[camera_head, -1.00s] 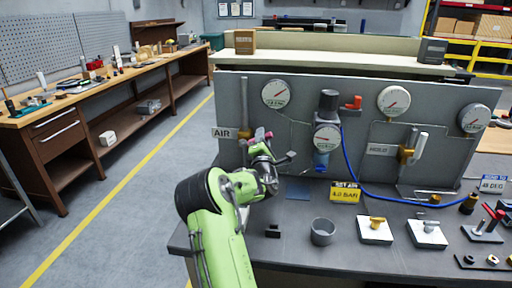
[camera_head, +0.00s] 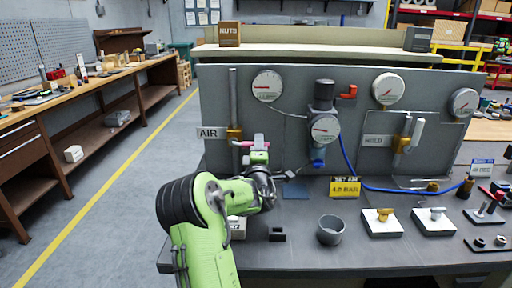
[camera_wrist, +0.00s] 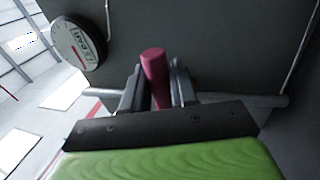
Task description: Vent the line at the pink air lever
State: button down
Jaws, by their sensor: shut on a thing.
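The pink air lever (camera_head: 243,143) shows in the head view on the brass valve (camera_head: 234,133), beside the AIR label (camera_head: 210,133) on the grey panel. In the wrist view its pink end (camera_wrist: 155,75) stands between my two fingers. My gripper (camera_head: 259,143) is at the lever, with its fingers shut on it; it also shows in the wrist view (camera_wrist: 154,88). Part of the lever is hidden behind my gripper. A white dial gauge (camera_head: 267,85) sits above right of the valve, and its face also shows in the wrist view (camera_wrist: 78,42).
The regulator (camera_head: 323,95) with its gauge and blue hose stands right of my gripper.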

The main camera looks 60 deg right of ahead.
jog(key=shift+f, duration=0.2)
jog(key=c, duration=1)
grip_release()
jog(key=shift+c, duration=0.2)
jog(key=shift+r, duration=0.1)
jog(key=b+v, duration=0.3)
jog(key=v, duration=1.2)
jog(key=shift+a, duration=0.35)
